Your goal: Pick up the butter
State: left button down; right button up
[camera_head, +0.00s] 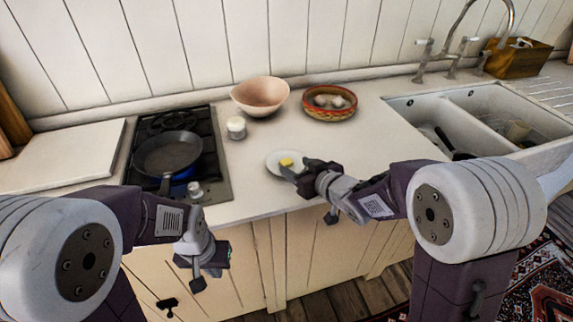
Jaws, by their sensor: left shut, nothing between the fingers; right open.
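The butter (287,162) is a small yellow piece on a white plate (274,158) on the countertop. My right gripper (297,172) is open at the plate's right side, with its fingertips close to the butter. I cannot tell whether the fingers touch the butter. Part of the plate is hidden behind the gripper. My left gripper (204,272) is shut and empty, low in front of the cabinet fronts, below the counter edge and well away from the butter.
A frying pan (168,153) sits on the black stove at the left. A small white jar (236,128), a pink bowl (260,95) and a patterned bowl (330,103) stand behind the plate. A white double sink (428,108) is at the right. The counter around the plate is mostly clear.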

aim_at(289, 164)
jog(key=x, duration=0.4)
jog(key=shift+w+a, duration=0.25)
jog(key=shift+a, duration=0.05)
jog(key=shift+s+f, duration=0.15)
jog(key=shift+f, duration=0.05)
jog(key=c, duration=0.4)
jog(key=shift+d, duration=0.1)
jog(key=c, duration=0.4)
